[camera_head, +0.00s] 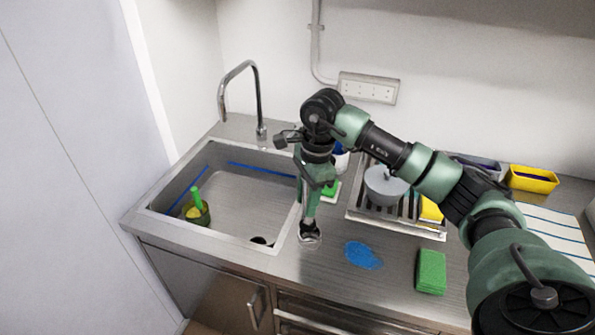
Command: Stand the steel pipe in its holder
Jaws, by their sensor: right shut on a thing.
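My right gripper (310,233) points down at the steel counter, just right of the sink's front right corner. It is shut on a small shiny, greyish piece, which looks like the steel pipe (308,240). The fingers hide most of it, so its length and tilt cannot be told. It is close to the counter top; whether it touches cannot be told. I cannot make out the pipe's holder. My left gripper is not in view.
The sink (250,190) holds a green cup (197,214) with a green-handled item. A blue spill (364,255) and a green sponge (431,271) lie on the front counter. A drying rack (400,223) with a grey pot (385,187) stands behind. A yellow bin (532,179) sits at back right.

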